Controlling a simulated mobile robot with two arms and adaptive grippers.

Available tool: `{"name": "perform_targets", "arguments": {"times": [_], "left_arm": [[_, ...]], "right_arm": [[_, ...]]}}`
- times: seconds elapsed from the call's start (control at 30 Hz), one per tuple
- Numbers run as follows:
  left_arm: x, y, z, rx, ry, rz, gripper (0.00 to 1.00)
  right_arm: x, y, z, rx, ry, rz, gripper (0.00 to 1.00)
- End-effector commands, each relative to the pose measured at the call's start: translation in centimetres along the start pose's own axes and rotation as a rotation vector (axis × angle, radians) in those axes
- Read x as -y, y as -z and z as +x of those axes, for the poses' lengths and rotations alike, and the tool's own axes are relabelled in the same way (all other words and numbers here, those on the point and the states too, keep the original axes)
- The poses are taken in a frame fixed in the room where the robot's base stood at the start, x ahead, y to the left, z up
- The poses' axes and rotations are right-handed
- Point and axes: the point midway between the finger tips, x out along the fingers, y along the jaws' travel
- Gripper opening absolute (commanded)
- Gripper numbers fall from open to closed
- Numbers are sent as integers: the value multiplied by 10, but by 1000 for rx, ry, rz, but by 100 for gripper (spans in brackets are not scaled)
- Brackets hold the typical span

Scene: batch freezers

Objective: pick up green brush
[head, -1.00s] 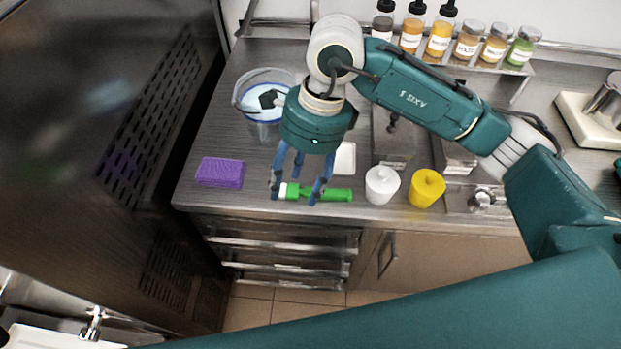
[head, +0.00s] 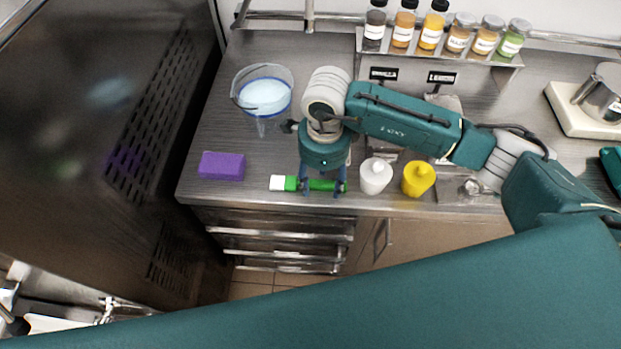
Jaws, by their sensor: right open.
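The green brush (head: 291,184) lies on the metal counter near its front edge, with a white end at the left and a green length running right. My right gripper (head: 321,190) is open and points down at the brush, its blue fingers in front of the green part and hiding some of it. I cannot tell whether the fingers touch the brush. My left gripper is not in view.
A purple sponge (head: 222,166) lies to the left. A clear bucket (head: 264,94) stands behind it. Several small bottles line the back shelf (head: 440,55).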

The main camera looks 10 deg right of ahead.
Motion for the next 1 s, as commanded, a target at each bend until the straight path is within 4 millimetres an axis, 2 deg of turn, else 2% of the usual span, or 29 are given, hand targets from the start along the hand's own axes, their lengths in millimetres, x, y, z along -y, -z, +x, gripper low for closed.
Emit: {"name": "perform_targets", "arguments": {"times": [0.27, 0.37, 0.53, 0.83, 1.0], "left_arm": [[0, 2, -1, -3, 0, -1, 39], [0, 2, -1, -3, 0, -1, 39], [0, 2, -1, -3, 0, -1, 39], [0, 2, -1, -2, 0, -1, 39], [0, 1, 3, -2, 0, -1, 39]], "right_arm": [[0, 0, 7, 0, 0, -1, 51], [0, 0, 6, 1, 0, -1, 35], [0, 0, 6, 1, 0, -1, 2], [0, -1, 5, 1, 0, -1, 2], [1, -1, -5, 3, 3, -1, 2]]}}
